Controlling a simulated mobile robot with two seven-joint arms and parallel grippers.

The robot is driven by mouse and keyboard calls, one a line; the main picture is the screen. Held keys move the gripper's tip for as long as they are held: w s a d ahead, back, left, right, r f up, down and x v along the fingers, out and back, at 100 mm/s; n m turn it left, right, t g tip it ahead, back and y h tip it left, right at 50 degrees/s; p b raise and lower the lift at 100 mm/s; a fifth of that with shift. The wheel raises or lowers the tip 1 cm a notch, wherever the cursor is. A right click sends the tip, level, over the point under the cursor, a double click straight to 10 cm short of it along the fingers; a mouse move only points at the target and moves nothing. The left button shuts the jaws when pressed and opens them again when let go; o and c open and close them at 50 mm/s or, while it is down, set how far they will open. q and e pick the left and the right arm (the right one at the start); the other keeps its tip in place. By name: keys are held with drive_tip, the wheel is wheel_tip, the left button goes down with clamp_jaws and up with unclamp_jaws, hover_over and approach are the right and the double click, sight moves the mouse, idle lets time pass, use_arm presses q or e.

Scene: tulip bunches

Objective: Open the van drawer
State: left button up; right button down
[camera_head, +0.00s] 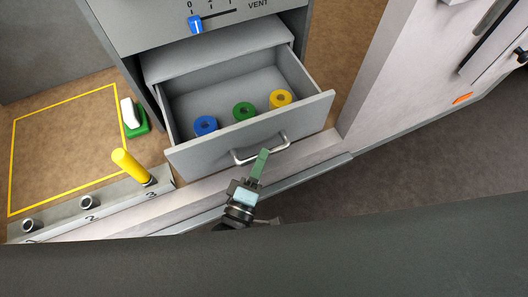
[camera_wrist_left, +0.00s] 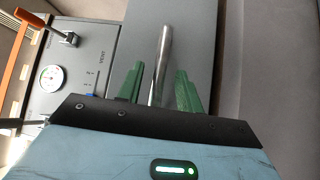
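The grey van drawer (camera_head: 240,130) stands pulled out of its cabinet in the head view, its inside showing. Its silver bar handle (camera_head: 262,153) is on the front face and also shows in the left wrist view (camera_wrist_left: 161,62). My left gripper (camera_head: 262,160) is at the handle. In the left wrist view its two green fingers (camera_wrist_left: 160,88) stand on either side of the bar, with gaps visible, so it looks open around the handle. My right gripper is not in view.
Blue (camera_head: 205,125), green (camera_head: 243,111) and yellow (camera_head: 280,98) rolls stand in the drawer. To the left are a yellow cylinder (camera_head: 130,166) on a numbered rail (camera_head: 84,209) and a green-and-white object (camera_head: 132,118). A pale panel (camera_head: 385,75) stands to the right.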

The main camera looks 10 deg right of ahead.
use_arm(q)
drive_tip(key=v, duration=0.5)
drive_tip(key=shift+s, duration=0.15)
idle(0.4)
